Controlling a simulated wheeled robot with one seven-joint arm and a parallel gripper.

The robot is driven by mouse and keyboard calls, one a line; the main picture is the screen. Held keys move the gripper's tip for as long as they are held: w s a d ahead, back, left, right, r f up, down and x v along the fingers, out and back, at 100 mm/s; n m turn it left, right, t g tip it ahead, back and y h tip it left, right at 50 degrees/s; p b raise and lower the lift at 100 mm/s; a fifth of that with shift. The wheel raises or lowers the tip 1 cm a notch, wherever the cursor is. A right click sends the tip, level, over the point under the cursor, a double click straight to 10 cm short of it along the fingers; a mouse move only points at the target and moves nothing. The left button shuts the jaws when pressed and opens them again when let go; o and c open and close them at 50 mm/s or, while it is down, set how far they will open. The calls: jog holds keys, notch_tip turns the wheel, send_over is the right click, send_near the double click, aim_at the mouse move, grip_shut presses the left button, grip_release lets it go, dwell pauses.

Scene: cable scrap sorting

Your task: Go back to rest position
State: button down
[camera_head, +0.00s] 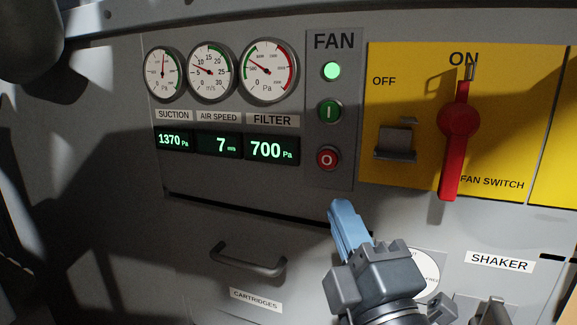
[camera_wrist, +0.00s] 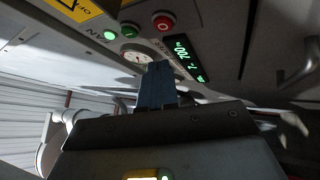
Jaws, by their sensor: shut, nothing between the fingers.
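My gripper (camera_head: 347,222) is in the lower middle of the head view, with its blue fingers together and nothing between them. It points up towards the panel, below the red round button (camera_head: 327,158). In the wrist view the blue fingers (camera_wrist: 157,82) also show closed, with the panel beyond them. Whether the fingertips touch the panel cannot be told. The fan panel (camera_head: 343,60) has a lit green lamp (camera_head: 331,71) and a green button (camera_head: 329,112). The red fan switch handle (camera_head: 456,130) stands nearly upright, its upper end at ON.
Three gauges sit at the upper left, above displays reading 1370 Pa, 7 m/s and 700 Pa (camera_head: 271,149). A protruding drawer handle (camera_head: 247,261) is left of my gripper. A metal latch (camera_head: 396,143) juts from the yellow plate (camera_head: 420,75). A SHAKER label (camera_head: 499,262) is at right.

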jog(key=s+d+f+m+g+h, duration=0.1)
jog(key=s+d+f+m, duration=0.2)
jog(key=s+f, duration=0.3)
jog(key=s+d+f+m+g, duration=0.2)
jog(key=s+d+f+m, duration=0.1)
jog(key=s+f, duration=0.25)
jog(key=s+d+f+m+g+h, duration=0.1)
jog(key=s+d+f+m, duration=0.2)
jog(key=s+f, duration=0.3)
jog(key=s+d+f+m+g+h, duration=0.1)
jog(key=s+d+f+m, duration=0.1)
jog(key=s+m, duration=0.3)
jog(key=s+d+f+m+g+h, duration=0.1)
jog(key=s+m, duration=0.4)
jog(key=s, duration=0.9)
jog(key=shift+s+d+f+g+h, duration=0.15)
jog(key=shift+d+f+g+h, duration=0.25)
jog(key=shift+d+f+g, duration=0.5)
jog(key=shift+d+r, duration=0.1)
jog(key=shift+d, duration=0.1)
